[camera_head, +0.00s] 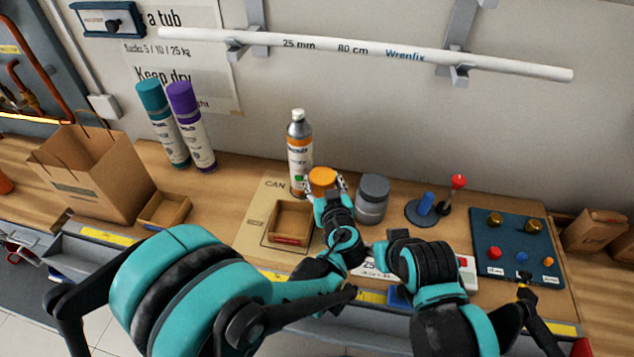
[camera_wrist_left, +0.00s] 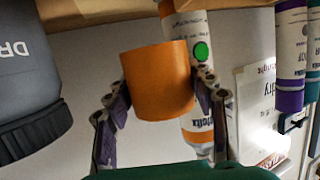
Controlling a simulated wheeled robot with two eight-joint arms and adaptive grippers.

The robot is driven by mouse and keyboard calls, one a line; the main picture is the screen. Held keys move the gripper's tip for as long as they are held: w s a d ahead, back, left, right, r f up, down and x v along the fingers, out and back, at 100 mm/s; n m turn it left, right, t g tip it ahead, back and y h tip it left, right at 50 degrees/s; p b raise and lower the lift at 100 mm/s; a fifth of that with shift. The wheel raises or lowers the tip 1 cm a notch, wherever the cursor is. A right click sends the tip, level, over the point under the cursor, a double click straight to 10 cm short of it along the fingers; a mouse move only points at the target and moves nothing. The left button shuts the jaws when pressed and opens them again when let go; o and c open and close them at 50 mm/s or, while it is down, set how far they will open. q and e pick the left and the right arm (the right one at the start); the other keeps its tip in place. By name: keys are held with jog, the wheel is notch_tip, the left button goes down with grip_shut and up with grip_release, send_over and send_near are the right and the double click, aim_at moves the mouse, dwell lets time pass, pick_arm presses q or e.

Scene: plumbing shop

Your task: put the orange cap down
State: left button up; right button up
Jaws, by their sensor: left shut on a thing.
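The orange cap (camera_head: 322,180) is held between the two fingertips of my left gripper (camera_head: 325,188), above the bench. In the left wrist view the cap (camera_wrist_left: 158,80) sits upright between the pads of my left gripper (camera_wrist_left: 165,95), one finger on each side. The bottle (camera_head: 299,150) with a silver top and orange label stands just behind and left of the cap. It also shows behind the cap in the left wrist view (camera_wrist_left: 190,30). My right arm is in the head view, but I cannot make out its gripper.
A grey jar (camera_head: 372,199) stands close to the right of the left gripper. A small wooden tray (camera_head: 290,222) lies to its left, on a board marked CAN. Two spray cans, a paper bag (camera_head: 92,172) and a dark panel with knobs (camera_head: 518,250) stand further out.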

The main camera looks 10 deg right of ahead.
pick_arm(q)
jog(key=shift+w+a+f, duration=0.1)
jog(key=shift+w+f, duration=0.15)
jog(key=shift+f, duration=0.25)
jog(key=shift+r, duration=0.15)
jog(key=shift+s+r, duration=0.15)
jog(key=shift+s, duration=0.25)
jog(key=shift+w+f+b, duration=0.25)
jog(key=shift+f+b, duration=0.05)
jog(key=shift+f, duration=0.15)
jog(key=shift+s+f, duration=0.1)
jog(key=shift+f, duration=0.1)
pick_arm(e)
jog(key=shift+w+f, duration=0.15)
jog(key=shift+f, duration=0.65)
pick_arm(q)
jog(key=shift+b, duration=0.3)
jog(key=o, duration=0.7)
jog(key=shift+o, duration=0.2)
